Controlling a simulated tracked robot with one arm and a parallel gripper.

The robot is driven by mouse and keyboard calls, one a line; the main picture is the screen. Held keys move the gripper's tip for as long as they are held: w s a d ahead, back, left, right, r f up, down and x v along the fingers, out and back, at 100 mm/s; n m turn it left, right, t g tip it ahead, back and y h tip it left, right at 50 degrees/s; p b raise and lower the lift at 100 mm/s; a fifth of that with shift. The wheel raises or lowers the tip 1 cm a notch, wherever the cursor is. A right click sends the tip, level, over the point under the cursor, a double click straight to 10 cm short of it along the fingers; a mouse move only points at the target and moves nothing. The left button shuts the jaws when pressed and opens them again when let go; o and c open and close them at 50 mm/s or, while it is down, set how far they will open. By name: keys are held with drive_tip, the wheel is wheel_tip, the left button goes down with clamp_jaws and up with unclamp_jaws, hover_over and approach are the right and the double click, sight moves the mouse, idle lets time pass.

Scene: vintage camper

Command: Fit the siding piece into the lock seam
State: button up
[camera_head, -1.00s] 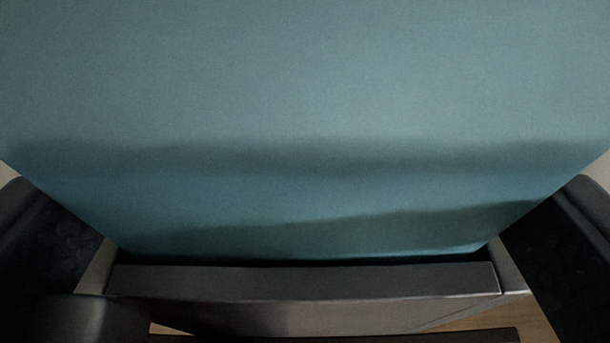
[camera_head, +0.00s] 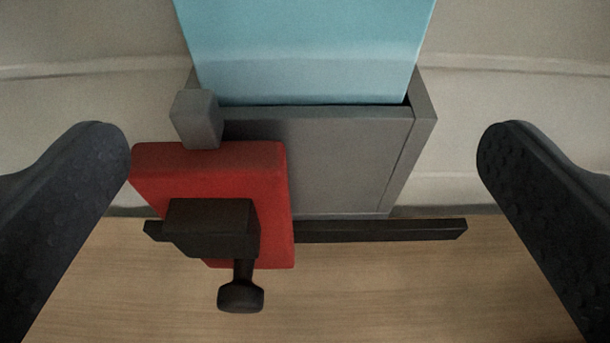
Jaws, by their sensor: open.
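The blue siding piece (camera_head: 305,55) stands upright at the top middle of the head view. Its lower edge meets the top opening of a grey frame (camera_head: 325,160), which looks like the lock seam. How deep it sits inside is hidden by the frame's front. My gripper (camera_head: 305,150) is open, with one dark finger at the left and one at the right, both well apart from the siding piece. Nothing is between the fingers' pads in contact with them.
A red block (camera_head: 265,205) with a black clamp-like part and knob (camera_head: 240,295) sits at the frame's front left. A grey cube (camera_head: 197,118) is above it. A black bar (camera_head: 385,230) runs along the frame's foot. Wooden surface (camera_head: 400,300) lies in front; a pale wall (camera_head: 520,90) is behind.

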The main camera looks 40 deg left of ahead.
drive_tip(key=v, duration=0.5)
drive_tip(key=shift+r, duration=0.1)
idle(0.3)
